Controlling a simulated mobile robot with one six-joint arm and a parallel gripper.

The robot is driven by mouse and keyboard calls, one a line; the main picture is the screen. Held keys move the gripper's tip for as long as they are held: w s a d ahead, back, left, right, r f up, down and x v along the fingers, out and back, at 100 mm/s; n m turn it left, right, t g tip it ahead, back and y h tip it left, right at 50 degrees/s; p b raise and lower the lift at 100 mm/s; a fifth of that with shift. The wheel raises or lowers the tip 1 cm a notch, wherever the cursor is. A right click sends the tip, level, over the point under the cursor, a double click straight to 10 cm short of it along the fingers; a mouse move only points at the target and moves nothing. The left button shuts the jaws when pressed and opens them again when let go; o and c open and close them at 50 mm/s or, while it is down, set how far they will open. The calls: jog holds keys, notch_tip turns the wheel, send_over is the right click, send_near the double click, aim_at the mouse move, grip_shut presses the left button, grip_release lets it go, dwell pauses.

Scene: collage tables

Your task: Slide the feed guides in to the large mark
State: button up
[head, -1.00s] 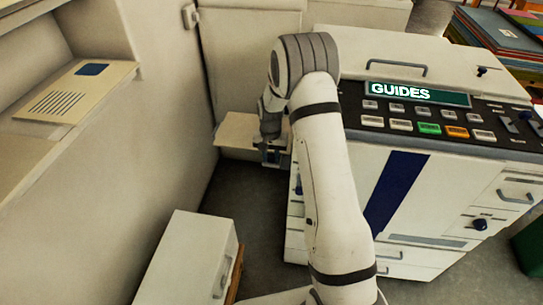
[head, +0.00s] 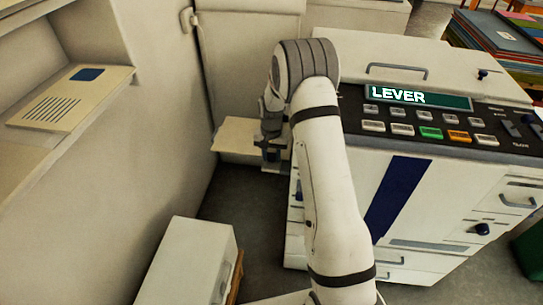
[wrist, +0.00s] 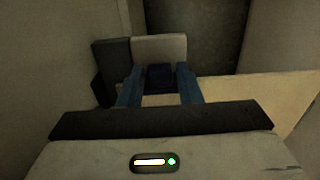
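The white machine (head: 440,190) shows the word LEVER on its display (head: 417,97). A cream feed tray (head: 238,137) sticks out from its left side, and its pale surface shows in the wrist view (wrist: 250,92). My gripper (head: 272,158) is down at this tray, partly behind my arm. In the wrist view its two blue fingers (wrist: 160,74) stand apart on either side of a small dark blue block (wrist: 159,78), likely on a feed guide. Whether they press on it is unclear. A pale upright plate (wrist: 160,48) stands behind the block. The large mark is not visible.
A wall with a shelf and a cream vented panel (head: 70,97) is close on the left. A white cabinet (head: 190,262) stands at the lower front. Bare dark floor lies between cabinet and machine. Coloured boards (head: 500,45) are stacked at the back right.

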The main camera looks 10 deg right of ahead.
aim_at(271, 157)
jog(key=o, duration=0.3)
notch_tip(271, 157, up, 8)
jog(key=shift+f, duration=0.1)
dwell(0.4)
dwell(0.3)
